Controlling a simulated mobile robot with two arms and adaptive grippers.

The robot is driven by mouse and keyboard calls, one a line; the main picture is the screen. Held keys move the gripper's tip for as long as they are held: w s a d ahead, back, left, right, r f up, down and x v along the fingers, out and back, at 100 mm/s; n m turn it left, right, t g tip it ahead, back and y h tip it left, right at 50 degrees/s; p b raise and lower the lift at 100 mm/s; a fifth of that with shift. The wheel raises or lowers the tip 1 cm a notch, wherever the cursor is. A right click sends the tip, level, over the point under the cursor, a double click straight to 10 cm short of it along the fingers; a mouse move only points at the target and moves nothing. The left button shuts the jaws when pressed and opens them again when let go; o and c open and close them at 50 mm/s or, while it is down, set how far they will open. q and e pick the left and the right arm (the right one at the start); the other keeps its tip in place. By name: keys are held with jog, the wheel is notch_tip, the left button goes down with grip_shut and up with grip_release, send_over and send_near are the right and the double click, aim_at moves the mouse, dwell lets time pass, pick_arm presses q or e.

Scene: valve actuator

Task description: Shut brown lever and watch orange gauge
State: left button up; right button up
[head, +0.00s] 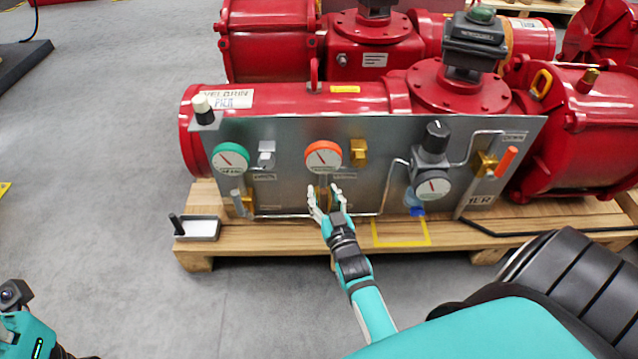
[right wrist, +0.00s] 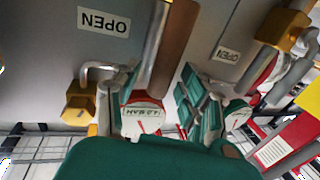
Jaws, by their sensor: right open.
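The orange gauge (head: 323,157) is a white dial with an orange rim, upper middle on the grey panel (head: 300,205). My right gripper (head: 325,196) is open just below it, in front of a brass valve and pipe. In the right wrist view, a brown lever (right wrist: 175,45) runs along a metal stem, just beyond my open right gripper (right wrist: 172,98); contact cannot be told. In the head view the lever is largely hidden by the fingers. Only part of my left arm shows at the lower left; its fingers are not seen.
A green-rimmed gauge (head: 231,159) is left and a lower gauge (head: 433,187) right. An orange handle (head: 506,161) sits at the panel's right. A small tray (head: 197,229) stands on the wooden pallet (head: 300,238). Red actuators fill the back.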

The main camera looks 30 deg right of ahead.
jog(key=shift+w, duration=0.25)
grip_shut()
jog(key=shift+f, duration=0.1)
dwell(0.7)
